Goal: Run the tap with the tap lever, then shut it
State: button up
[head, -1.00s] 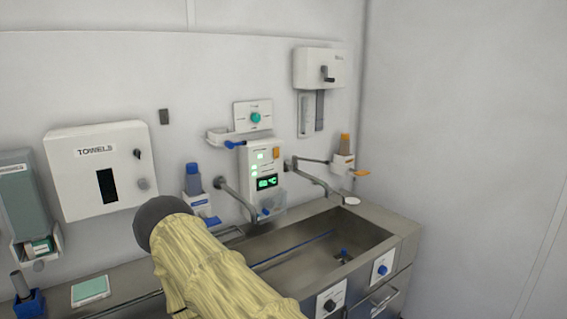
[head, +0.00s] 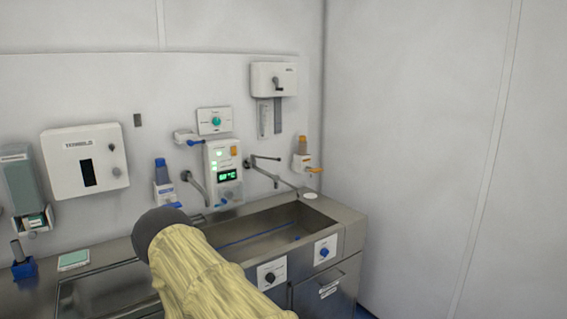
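Two metal tap spouts reach out from the wall over the steel sink (head: 333,208). The left spout (head: 196,188) is beside the control panel (head: 224,172) with its green display. The right spout (head: 262,172) has a thin straight bar (head: 266,157) above it, which looks like a lever. A short blue-ended lever (head: 190,142) sticks out left above the panel. I cannot tell which one is the tap lever. No running water can be made out. My arm, in a yellow sleeve with a dark rounded end, crosses the lower middle. My gripper does not show.
A towel dispenser (head: 85,160) hangs at left and a white dispenser (head: 274,79) at upper right. Bottle holders (head: 163,192) (head: 303,164) flank the taps. The sink front carries a black knob (head: 269,278) and a blue knob (head: 324,252). The right wall is bare.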

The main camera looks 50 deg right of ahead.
aim_at(253, 157)
jog(key=z, duration=1.05)
